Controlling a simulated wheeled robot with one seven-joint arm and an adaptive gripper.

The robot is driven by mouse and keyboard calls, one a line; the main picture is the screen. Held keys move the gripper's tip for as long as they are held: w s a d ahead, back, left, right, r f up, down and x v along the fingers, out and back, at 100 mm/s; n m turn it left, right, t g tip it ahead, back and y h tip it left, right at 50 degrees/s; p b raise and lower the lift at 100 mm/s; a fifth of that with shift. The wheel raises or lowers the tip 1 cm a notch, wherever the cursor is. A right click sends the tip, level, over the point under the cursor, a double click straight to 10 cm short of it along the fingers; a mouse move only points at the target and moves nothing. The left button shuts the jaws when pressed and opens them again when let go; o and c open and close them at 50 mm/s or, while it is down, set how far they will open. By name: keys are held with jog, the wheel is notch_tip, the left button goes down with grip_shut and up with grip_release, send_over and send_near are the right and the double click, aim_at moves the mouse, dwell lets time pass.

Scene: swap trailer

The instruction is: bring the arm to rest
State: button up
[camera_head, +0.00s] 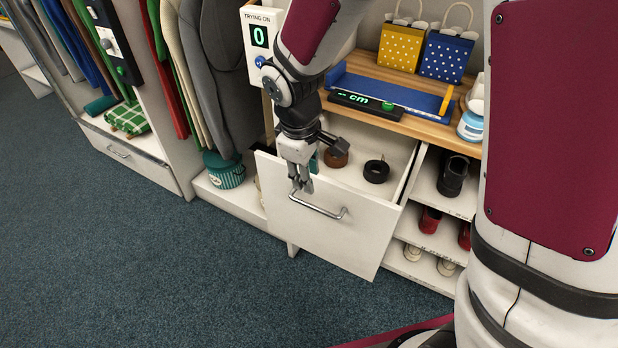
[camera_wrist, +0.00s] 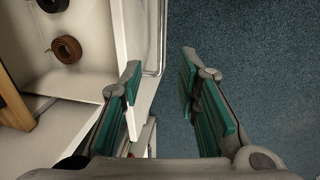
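My gripper (camera_head: 301,184) is at the front of an open white drawer (camera_head: 335,228), close to the left end of its metal bar handle (camera_head: 330,211). In the wrist view my gripper (camera_wrist: 160,80) shows two green-padded fingers spread apart with nothing between them. The left finger overlaps the drawer front's edge, and the handle (camera_wrist: 163,40) passes just above the gap. I cannot tell whether a finger touches the drawer. My arm reaches down from the top of the head view.
The drawer holds a brown rolled belt (camera_head: 336,157) and a black rolled belt (camera_head: 376,171). Above it, a wooden counter (camera_head: 440,129) carries a blue tray (camera_head: 395,92), a green-lit display (camera_head: 367,104) and gift bags (camera_head: 402,45). Shoe shelves (camera_head: 437,240) stand right. Carpet (camera_head: 150,270) is clear in front.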

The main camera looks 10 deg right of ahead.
dwell(0.4)
jog(key=s+d+r+m+t+p, duration=0.1)
jog(key=s+d+r+m+p, duration=0.15)
jog(key=s+r, duration=0.45)
jog(key=s+d+r+m+p, duration=0.2)
jog(key=s+d+r+m, duration=0.15)
jog(key=r, duration=0.65)
jog(key=s+d+r+m+p, duration=0.1)
jog(key=s+r+m, duration=0.1)
jog(key=s+r, duration=0.2)
jog(key=s+d+r+m+t+y+p, duration=0.1)
jog(key=s+r, duration=0.3)
jog(key=s, duration=0.6)
jog(key=shift+s+d+m+t+p, duration=0.2)
jog(key=shift+d+m+t+p, duration=0.1)
jog(key=shift+d+m+p, duration=0.15)
jog(key=shift+d+r, duration=0.1)
